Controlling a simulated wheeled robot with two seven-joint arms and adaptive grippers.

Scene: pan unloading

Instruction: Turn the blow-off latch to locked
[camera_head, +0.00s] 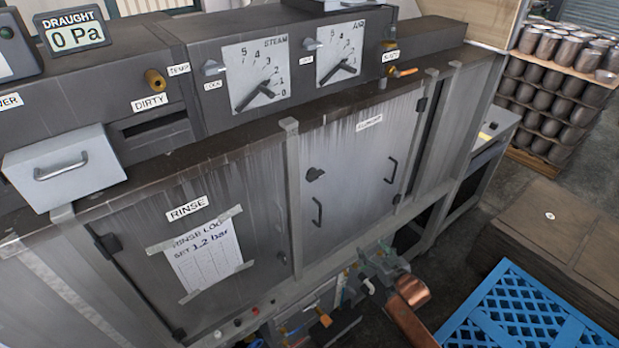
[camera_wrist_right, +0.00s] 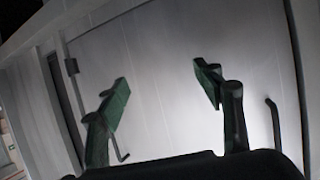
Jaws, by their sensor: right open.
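The blow-off door (camera_head: 352,150) is a grey panel with a white label (camera_head: 369,122) near its top. Its latch (camera_head: 315,174) is a small black knob at the door's left edge, above a black bar handle (camera_head: 318,212). Its exact turn is too small to tell. My right gripper (camera_head: 368,266) is low in front of the machine, below the door and apart from the latch. In the right wrist view its two green-padded fingers (camera_wrist_right: 162,92) are spread and empty, facing a pale door panel (camera_wrist_right: 160,50). I cannot make out the latch there. My left gripper is not in view.
The rinse door (camera_head: 150,240) with a taped paper log (camera_head: 203,256) is to the left. A second handle (camera_head: 391,171) is on the door's right side. Gauges and knobs line the top.

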